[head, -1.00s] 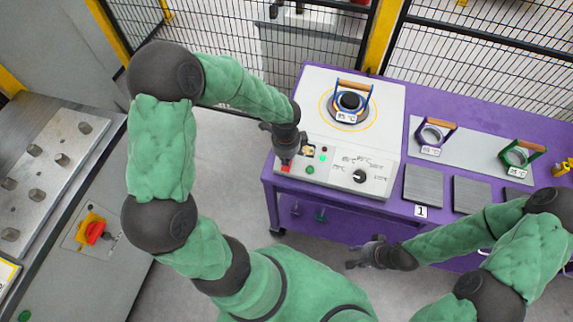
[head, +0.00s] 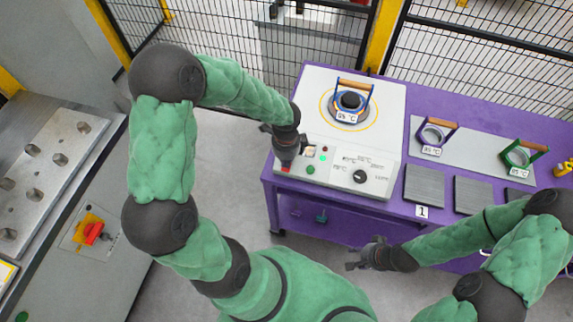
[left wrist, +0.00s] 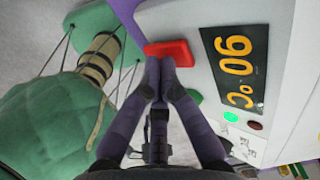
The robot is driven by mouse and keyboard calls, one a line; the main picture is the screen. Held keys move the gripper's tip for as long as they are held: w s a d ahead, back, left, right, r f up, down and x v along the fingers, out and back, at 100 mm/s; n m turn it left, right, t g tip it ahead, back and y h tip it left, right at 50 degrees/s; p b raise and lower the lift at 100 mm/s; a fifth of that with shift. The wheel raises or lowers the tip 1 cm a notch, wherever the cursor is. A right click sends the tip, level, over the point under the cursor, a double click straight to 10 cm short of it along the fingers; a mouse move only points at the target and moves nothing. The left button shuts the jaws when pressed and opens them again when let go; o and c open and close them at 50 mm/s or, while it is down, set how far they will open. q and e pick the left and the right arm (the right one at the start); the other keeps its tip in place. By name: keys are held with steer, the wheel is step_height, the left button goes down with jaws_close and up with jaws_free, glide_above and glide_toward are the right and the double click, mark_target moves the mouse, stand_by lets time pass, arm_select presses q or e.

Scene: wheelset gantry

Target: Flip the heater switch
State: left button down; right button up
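The heater (head: 372,110) is a pale unit on the purple table, with a sloped control panel. Its red switch (left wrist: 170,52) is at the panel's left end; in the head view the switch (head: 286,169) shows just below my left gripper (head: 287,160). In the left wrist view my left gripper (left wrist: 158,88) has its fingertips together and empty, right beside the red switch; I cannot tell whether they touch it. The display (left wrist: 235,67) shows 90 °C beside a bright green lamp (left wrist: 230,117) and a dark red lamp (left wrist: 255,125). My right gripper (head: 360,256) is empty, its fingers apart.
A blue-framed ring with a wooden handle (head: 354,84) sits on the heater. A purple (head: 433,137) and a green handled ring (head: 519,155) stand on the plate to the right. A dark knob (head: 360,176) is on the panel. Mesh fencing (head: 485,60) stands behind the table.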

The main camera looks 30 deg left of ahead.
arm_select(q)
step_height(320, 180, up, 7)
steer(key=p, duration=0.6)
stand_by(0.5)
steer(key=shift+f, duration=0.1)
stand_by(0.3)
steer(key=shift+s+d+f, duration=0.1)
steer(key=shift+d+f, duration=0.1)
steer(key=shift+f, duration=0.05)
steer(key=s+d+f+n+h+b, duration=0.1)
steer(key=s+d+f+n+b, duration=0.1)
steer(key=f+n, duration=0.4)
steer(key=s+d+f+n+h+b, duration=0.1)
steer(key=s+d+f+n, duration=0.4)
steer(key=d+f, duration=0.2)
steer(key=s+d+f+n+h+b, duration=0.2)
steer(key=s+d+f+n, duration=0.2)
steer(key=f, duration=0.6)
steer(key=d+n, duration=0.1)
steer(key=n, duration=0.1)
steer(key=shift+n+b, duration=0.3)
steer(key=shift+b, duration=0.05)
